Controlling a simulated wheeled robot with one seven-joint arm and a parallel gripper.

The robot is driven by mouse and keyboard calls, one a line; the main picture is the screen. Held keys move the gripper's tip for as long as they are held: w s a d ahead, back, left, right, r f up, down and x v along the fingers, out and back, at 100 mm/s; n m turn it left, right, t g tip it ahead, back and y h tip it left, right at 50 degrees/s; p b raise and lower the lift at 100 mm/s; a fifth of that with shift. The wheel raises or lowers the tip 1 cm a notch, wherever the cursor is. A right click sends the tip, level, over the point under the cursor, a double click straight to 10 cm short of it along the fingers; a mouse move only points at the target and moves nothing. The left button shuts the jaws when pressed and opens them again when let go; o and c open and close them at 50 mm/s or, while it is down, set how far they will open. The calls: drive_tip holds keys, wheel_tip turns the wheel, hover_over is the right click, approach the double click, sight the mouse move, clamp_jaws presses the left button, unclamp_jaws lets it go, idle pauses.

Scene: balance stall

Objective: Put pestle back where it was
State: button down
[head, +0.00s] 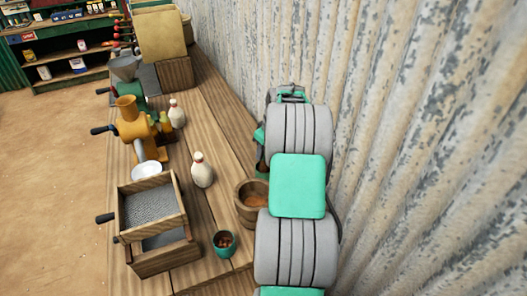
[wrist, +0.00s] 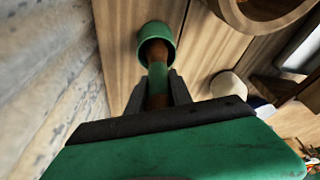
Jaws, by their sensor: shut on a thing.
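A green cup with brown contents (head: 224,252) stands near the mortar. Two white bottles (head: 202,175), a yellow grinder (head: 131,127) and a wooden sieve box (head: 150,262) stand on the bench (head: 215,120). A corrugated wall (head: 420,130) runs close along the right.

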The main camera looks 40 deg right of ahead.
drive_tip(key=c, duration=1.1)
unclamp_jaws()
drive_tip(key=shift+f, duration=0.15)
drive_tip(key=shift+c, duration=0.2)
drive_tip(key=b+v, duration=0.1)
drive_tip(key=v, duration=1.1)
drive_tip(key=a+r, duration=0.3)
drive_tip(key=a, duration=1.4)
drive_tip(key=s+a, duration=0.3)
drive_tip(key=a, duration=0.4)
drive_tip(key=s+a, duration=0.4)
drive_tip(key=a, duration=0.3)
drive_tip(key=s+a+f+m, duration=0.1)
drive_tip(key=s+a+f, duration=0.4)
drive_tip(key=s, duration=0.2)
drive_tip(key=shift+s+a+f, duration=0.2)
drive_tip(key=shift+s, duration=0.15)
